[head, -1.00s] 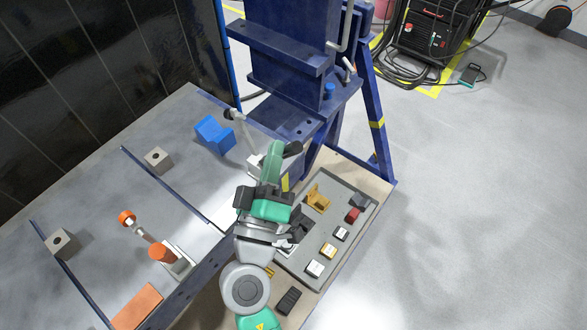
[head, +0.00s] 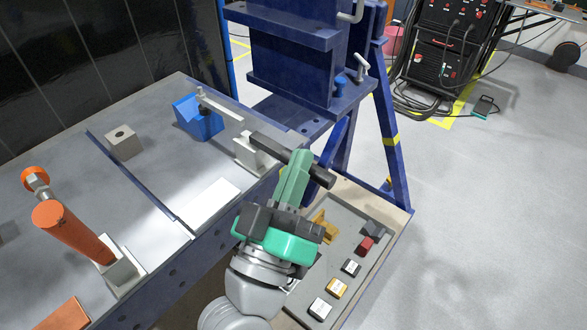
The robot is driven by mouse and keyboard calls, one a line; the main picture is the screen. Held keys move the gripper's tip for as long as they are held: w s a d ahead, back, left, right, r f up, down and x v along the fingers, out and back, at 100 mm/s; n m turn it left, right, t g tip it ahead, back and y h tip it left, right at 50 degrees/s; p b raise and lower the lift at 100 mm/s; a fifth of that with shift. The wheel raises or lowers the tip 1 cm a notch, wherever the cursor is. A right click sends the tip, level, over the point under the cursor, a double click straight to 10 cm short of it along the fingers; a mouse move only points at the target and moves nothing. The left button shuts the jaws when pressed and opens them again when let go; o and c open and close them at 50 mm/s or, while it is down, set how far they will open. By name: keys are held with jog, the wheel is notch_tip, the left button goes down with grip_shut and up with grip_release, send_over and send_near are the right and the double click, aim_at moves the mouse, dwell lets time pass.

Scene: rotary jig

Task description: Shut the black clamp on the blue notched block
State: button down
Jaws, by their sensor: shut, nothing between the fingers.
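The blue notched block (head: 198,122) sits on the grey table near its far edge. The black clamp (head: 246,153) stands to its right on a pale base. Its grey arm reaches left, and its tip is over the block's notch. I cannot tell whether the tip presses on the block. My gripper (head: 292,163) is shut and empty, just right of the clamp's base. A long black bar crosses the end of my green wrist; I cannot tell whether it is clamp handle or gripper. The fingertips are hidden from above.
An orange-handled clamp (head: 65,235) stands on the table at left. A grey block with a hole (head: 123,143) sits beyond a dark rail. A blue steel frame (head: 290,60) rises behind. A grey panel (head: 378,262) with several buttons lies at right.

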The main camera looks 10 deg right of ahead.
jog(key=shift+f+b, duration=0.45)
jog(key=shift+f, duration=0.1)
jog(key=s+a+f+b, duration=0.1)
jog(key=s+a+f, duration=0.3)
jog(key=s+a, duration=0.1)
jog(key=shift+s+a+f+b, duration=0.3)
jog(key=shift+a+f+b, duration=0.1)
jog(key=shift+a, duration=0.4)
